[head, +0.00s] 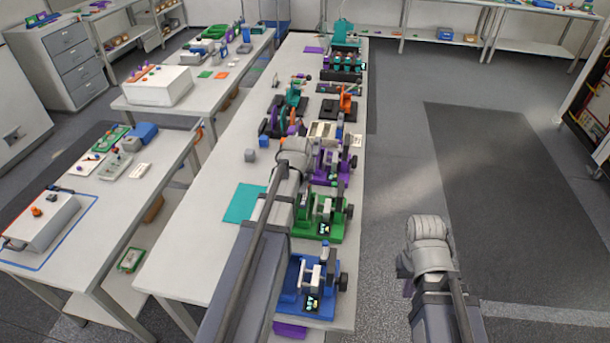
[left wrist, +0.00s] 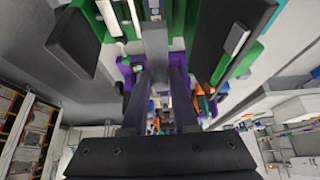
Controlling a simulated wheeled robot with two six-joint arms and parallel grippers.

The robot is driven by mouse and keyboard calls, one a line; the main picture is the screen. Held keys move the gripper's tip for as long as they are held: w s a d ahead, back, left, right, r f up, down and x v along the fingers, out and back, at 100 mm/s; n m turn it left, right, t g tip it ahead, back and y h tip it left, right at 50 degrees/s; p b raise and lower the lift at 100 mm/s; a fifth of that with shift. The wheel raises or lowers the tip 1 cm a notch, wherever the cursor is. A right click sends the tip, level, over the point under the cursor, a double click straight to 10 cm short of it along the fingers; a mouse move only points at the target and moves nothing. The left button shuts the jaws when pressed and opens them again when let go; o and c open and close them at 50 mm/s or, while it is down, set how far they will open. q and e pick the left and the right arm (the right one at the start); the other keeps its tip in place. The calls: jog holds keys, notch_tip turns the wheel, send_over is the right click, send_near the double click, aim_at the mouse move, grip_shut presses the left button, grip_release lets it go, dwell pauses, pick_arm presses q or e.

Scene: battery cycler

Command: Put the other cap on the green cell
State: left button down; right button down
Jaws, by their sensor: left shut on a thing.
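The green station (head: 318,215), where a green cell would be, stands at the table's right edge beside my left arm, with pale upright parts on it.
A blue station (head: 305,285) stands nearer, a purple station (head: 330,160) beyond the green one. Another table (head: 100,225) is on the left. The floor at right is clear.

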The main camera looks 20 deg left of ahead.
pick_arm(q)
jog(key=shift+f+b, duration=1.85)
jog(key=shift+f, duration=0.35)
jog(key=shift+f+b, duration=0.6)
dwell(0.4)
dwell(0.4)
jog(key=c, duration=0.6)
grip_release()
jog(key=shift+o, duration=0.3)
jog(key=o, duration=0.4)
jog(key=shift+r, duration=0.15)
